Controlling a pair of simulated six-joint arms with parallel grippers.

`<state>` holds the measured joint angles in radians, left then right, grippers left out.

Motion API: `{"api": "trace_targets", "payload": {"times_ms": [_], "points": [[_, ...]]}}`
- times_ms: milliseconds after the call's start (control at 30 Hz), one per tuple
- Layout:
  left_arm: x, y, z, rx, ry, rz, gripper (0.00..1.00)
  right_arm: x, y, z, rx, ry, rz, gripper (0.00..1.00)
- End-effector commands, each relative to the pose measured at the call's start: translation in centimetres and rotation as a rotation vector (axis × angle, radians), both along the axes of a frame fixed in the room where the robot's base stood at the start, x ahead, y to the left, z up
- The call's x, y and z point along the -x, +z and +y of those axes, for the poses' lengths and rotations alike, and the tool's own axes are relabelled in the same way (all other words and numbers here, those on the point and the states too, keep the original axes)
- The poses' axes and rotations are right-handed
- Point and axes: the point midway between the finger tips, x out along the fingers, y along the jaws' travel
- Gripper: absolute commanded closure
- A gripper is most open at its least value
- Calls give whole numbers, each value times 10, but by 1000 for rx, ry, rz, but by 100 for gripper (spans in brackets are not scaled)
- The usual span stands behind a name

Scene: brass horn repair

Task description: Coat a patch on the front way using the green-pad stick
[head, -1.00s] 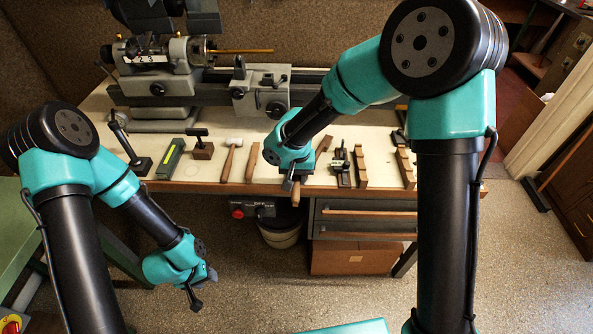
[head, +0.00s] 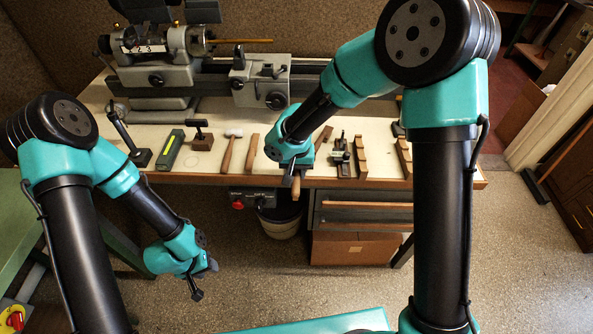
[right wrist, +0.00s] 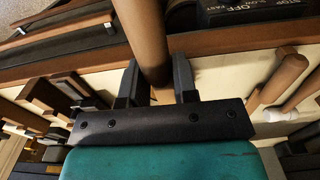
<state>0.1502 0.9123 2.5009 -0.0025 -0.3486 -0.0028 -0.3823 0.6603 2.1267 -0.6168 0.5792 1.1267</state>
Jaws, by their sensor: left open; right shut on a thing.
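My right gripper (head: 293,177) is at the front edge of the bench, shut on a round wooden handle (head: 296,187) that points toward me. In the right wrist view the brown handle (right wrist: 143,40) stands between the two dark fingers (right wrist: 157,88). No green pad shows on it; its other end is hidden. The lathe bed with its ways (head: 317,86) runs along the back of the bench, partly behind my right arm. I cannot clearly separate the front way from the rest of the bed. My left gripper (head: 195,288) is open and empty, low over the floor before the bench.
On the bench (head: 225,176) lie a green block with a yellow strip (head: 171,148), a mallet (head: 231,146), a wooden-handled tool (head: 252,154) and wooden blocks (head: 361,157). The lathe carriage (head: 259,80) stands behind. A bin (head: 281,220) and drawers (head: 360,216) are below.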

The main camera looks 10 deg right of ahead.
Motion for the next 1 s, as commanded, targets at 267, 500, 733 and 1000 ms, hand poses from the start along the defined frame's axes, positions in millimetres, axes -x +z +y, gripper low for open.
{"api": "trace_targets", "payload": {"times_ms": [267,500,733,1000], "points": [[0,0,0,0,0,0,57,0,-2,0,0,0,0,92],[0,0,0,0,0,0,57,0,-4,0,0,0,-1,92],[0,0,0,0,0,0,57,0,-7,0,0,0,-1,92],[0,0,0,0,0,0,57,0,-9,0,0,0,0,92]]}}
